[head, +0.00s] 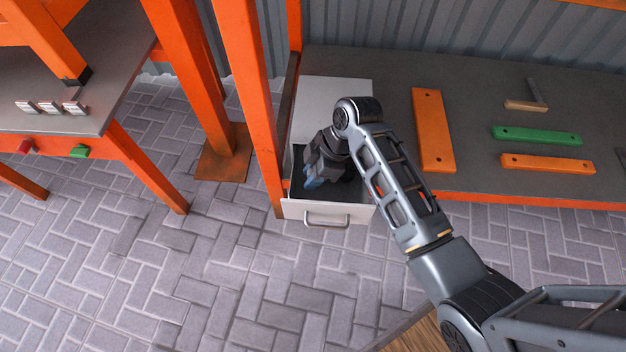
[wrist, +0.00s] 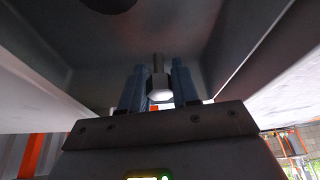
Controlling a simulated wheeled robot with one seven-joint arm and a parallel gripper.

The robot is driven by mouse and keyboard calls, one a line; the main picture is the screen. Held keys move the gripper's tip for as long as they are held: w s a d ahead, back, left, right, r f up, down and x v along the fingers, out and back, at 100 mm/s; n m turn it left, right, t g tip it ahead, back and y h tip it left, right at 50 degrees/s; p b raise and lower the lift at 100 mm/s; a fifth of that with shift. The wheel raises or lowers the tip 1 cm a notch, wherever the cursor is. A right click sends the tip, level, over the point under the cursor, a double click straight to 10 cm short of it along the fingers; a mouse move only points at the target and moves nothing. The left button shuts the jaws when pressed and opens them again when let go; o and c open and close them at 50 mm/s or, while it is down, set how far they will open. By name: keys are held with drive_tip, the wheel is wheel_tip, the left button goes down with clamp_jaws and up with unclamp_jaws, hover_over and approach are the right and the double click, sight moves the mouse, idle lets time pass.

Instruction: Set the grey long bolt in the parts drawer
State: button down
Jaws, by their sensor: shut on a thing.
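The parts drawer (head: 298,209) is pulled open at the left end of the workbench, with a metal handle on its white front. My gripper (head: 313,181) is down inside the drawer in the head view. In the wrist view my gripper (wrist: 160,85) has its two blue fingers closed on the grey long bolt (wrist: 159,92), whose hex head faces the camera and whose shank points away. The drawer's walls rise on both sides there. The bolt is hidden in the head view. I cannot tell whether it touches the drawer floor.
On the grey bench top (head: 470,175) lie an orange plank (head: 433,130), a green plank (head: 536,135), another orange plank (head: 547,164) and a small hammer-like tool (head: 530,100). An orange post (head: 254,100) stands close left of the drawer. The paved floor in front is clear.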

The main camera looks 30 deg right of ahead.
wheel_tip(320, 180, down, 2)
drive_tip(key=shift+f+b, duration=0.2)
drive_tip(key=shift+b, duration=0.15)
drive_tip(key=shift+r, duration=0.1)
drive_tip(key=c, duration=0.8)
unclamp_jaws()
drive_tip(key=p+v, duration=0.5)
drive_tip(key=v, duration=0.7)
